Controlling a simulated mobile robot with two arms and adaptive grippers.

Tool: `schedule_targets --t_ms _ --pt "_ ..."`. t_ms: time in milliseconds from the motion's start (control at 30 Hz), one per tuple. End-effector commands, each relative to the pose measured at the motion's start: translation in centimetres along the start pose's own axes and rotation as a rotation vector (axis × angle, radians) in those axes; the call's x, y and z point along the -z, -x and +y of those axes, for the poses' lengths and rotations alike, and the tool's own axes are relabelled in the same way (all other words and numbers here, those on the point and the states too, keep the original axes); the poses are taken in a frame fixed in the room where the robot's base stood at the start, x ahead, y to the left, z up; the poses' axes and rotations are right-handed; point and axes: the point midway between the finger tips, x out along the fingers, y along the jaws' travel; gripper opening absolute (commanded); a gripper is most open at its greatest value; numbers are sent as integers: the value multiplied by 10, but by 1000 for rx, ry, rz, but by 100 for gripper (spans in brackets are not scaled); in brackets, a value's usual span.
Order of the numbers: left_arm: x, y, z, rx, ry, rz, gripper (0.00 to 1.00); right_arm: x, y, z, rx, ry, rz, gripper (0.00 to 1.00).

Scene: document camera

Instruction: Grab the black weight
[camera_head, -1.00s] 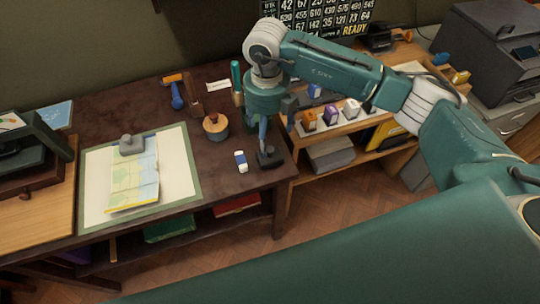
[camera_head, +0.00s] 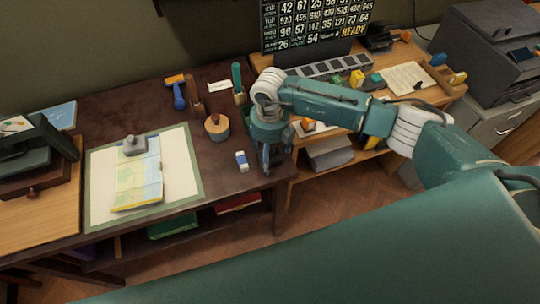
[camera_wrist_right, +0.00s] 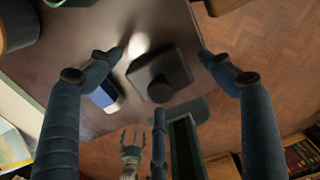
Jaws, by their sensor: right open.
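The black weight (camera_wrist_right: 160,72) shows in the right wrist view, a dark square block with a round knob on the dark tabletop near its edge. My right gripper (camera_wrist_right: 158,57) is open, with a finger on each side of the weight and a third finger below it in the picture. I cannot tell whether any finger touches it. In the head view my right gripper (camera_head: 266,160) points down at the table's right front corner and mostly hides the weight. My left gripper (camera_wrist_right: 130,142) shows small in the wrist view, fingers spread, well below the tabletop; it is not in the head view.
A blue and white eraser (camera_head: 242,161) lies close left of the right gripper; it also shows in the wrist view (camera_wrist_right: 107,97). A lower shelf unit (camera_head: 330,152) stands right.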

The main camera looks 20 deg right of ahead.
Motion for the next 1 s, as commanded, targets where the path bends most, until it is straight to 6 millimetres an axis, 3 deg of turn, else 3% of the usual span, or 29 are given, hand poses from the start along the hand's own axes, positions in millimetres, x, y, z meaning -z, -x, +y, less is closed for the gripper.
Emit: schedule_targets --t_ms 67,433,767,1000 --pt "0 0 0 0 0 0 100 0 0 0 0 0 0 72" --pt "0 0 0 0 -1 0 100 0 0 1 -2 1 0 0" --pt "0 0 0 0 -1 -1 100 -1 4 2 -4 1 -4 0" --pt "-1 -5 0 -1 -1 -1 100 -3 22 1 -4 1 -7 0"
